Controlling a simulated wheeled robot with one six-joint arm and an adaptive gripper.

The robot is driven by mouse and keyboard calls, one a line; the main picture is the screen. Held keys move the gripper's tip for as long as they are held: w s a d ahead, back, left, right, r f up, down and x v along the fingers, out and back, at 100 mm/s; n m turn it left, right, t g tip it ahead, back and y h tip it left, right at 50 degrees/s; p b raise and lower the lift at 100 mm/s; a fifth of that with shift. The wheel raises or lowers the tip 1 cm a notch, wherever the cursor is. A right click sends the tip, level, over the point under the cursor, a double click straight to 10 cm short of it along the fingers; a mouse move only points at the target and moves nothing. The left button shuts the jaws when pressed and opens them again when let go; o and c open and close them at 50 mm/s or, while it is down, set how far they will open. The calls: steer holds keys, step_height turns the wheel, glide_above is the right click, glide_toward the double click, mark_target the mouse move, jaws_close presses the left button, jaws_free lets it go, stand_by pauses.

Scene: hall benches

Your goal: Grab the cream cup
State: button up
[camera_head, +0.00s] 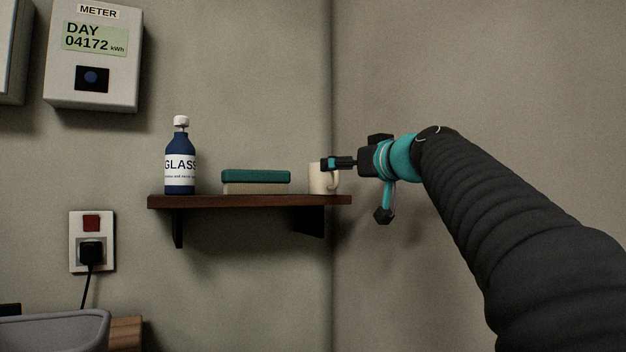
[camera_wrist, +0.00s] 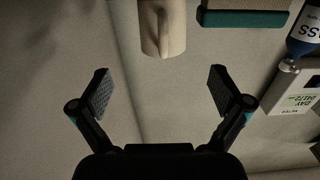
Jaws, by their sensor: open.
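The cream cup (camera_head: 318,181) stands upright at the right end of a brown wall shelf (camera_head: 240,202), with its handle on the right side. My gripper (camera_head: 330,163) is at the cup's upper part in the head view and covers some of its rim. In the wrist view the gripper (camera_wrist: 158,92) is open, its two fingers wide apart with nothing between them. The cup (camera_wrist: 173,26) shows there at the top edge, ahead of the fingertips and partly cut off, its handle facing the camera.
A green and beige block like a sponge (camera_head: 256,181) lies left of the cup. A blue GLASS bottle (camera_head: 180,165) stands farther left. A wall corner is close behind the cup. A meter box (camera_head: 95,90) and a socket with plug (camera_head: 91,250) are on the left wall.

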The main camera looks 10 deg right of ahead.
mark_target(326, 179)
steer(key=x, duration=0.3)
steer(key=shift+w+a+p, duration=0.2)
steer(key=shift+w+p, duration=0.15)
steer(key=shift+p, duration=0.05)
steer(key=shift+f+p+x, duration=0.15)
steer(key=shift+p+x, duration=0.35)
steer(key=shift+x, duration=0.8)
steer(key=shift+f+p+x, duration=0.2)
steer(key=shift+p+x, duration=0.25)
steer(key=shift+x, duration=0.9)
steer(key=shift+s+a, duration=0.1)
steer(key=c, duration=1.2)
